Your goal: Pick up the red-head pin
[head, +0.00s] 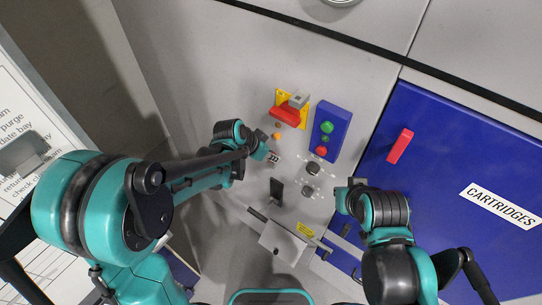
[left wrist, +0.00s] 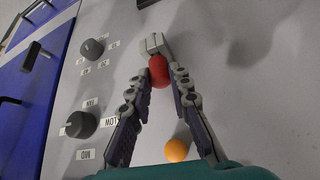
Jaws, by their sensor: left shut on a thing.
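In the left wrist view the red head of the pin (left wrist: 158,70) sits between the fingers of my left gripper (left wrist: 153,45), just behind the fingertips. The fingers converge on it and are shut. The pin's shaft is not visible. In the head view my left gripper (head: 270,153) is close to the grey panel, below an orange ball (head: 276,136) and left of the blue button box. The red head cannot be made out there. My right gripper (head: 346,194) is near the panel's lower right; its fingers are too unclear to judge.
A blue box (head: 331,121) carries green and red buttons. A red lever (head: 285,115) sits on a yellow plate above. Dark knobs (head: 312,190) are on the panel, with a black upright part (head: 277,192) nearby. A blue CARTRIDGES door (head: 450,165) with a red handle (head: 400,147) is at right.

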